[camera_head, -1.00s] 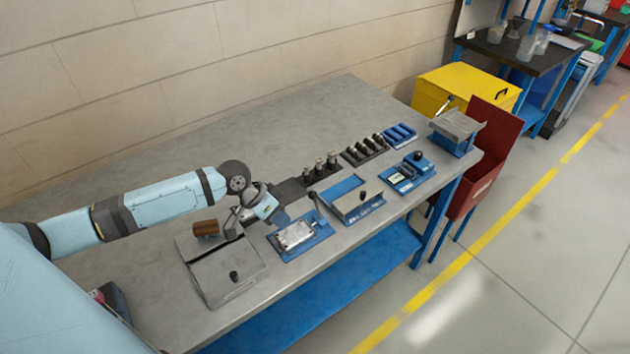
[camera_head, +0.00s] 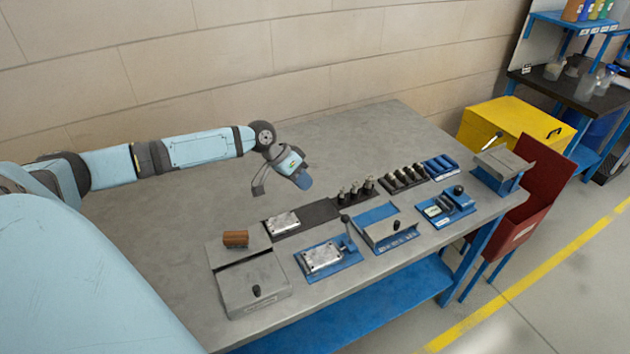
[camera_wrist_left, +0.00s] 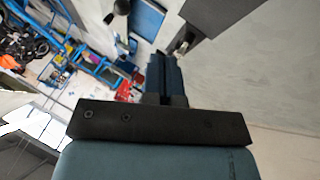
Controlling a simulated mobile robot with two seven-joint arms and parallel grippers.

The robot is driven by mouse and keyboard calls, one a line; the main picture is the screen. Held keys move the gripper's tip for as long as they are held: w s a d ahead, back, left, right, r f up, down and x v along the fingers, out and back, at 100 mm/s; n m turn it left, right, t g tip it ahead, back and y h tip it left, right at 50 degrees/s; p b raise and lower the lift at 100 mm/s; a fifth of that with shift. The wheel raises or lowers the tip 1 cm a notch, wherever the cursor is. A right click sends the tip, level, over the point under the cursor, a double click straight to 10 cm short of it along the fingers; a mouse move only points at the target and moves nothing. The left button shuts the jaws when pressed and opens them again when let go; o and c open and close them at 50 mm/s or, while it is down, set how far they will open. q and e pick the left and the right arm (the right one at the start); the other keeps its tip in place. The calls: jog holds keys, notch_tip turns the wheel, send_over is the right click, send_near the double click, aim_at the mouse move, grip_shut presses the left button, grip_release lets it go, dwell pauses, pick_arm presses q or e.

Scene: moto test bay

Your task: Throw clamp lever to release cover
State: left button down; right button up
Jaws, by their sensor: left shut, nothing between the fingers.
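A silver cover (camera_head: 322,257) sits on a blue fixture base (camera_head: 350,262) at the front of the bench. A clamp lever with a dark ball knob (camera_head: 346,219) stands up at the base's back right corner. My left gripper (camera_head: 305,183) is shut and empty, above the bench behind the fixture and apart from the lever. Its blue fingers (camera_wrist_left: 165,78) are together in the left wrist view. A dark knob (camera_wrist_left: 120,7) shows at the top of that view; I cannot tell whether it is the clamp lever's. My right gripper is not in view.
A second silver part (camera_head: 282,222) lies on a dark mat (camera_head: 318,211) behind the fixture. A grey box (camera_head: 252,285) with a knob stands left, a brown block (camera_head: 236,238) behind it. Blue fixtures (camera_head: 446,208) stand right. The back of the bench (camera_head: 355,135) is clear.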

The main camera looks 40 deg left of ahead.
aim_at(348, 230)
pick_arm(q)
jog(key=p+x, duration=0.1)
jog(key=x, duration=0.8)
jog(key=d, duration=0.1)
jog(key=d+p, duration=0.1)
jog(key=d, duration=0.1)
jog(key=shift+s+d+r, duration=0.1)
jog(key=shift+s+d, duration=0.15)
jog(key=shift+d, duration=0.1)
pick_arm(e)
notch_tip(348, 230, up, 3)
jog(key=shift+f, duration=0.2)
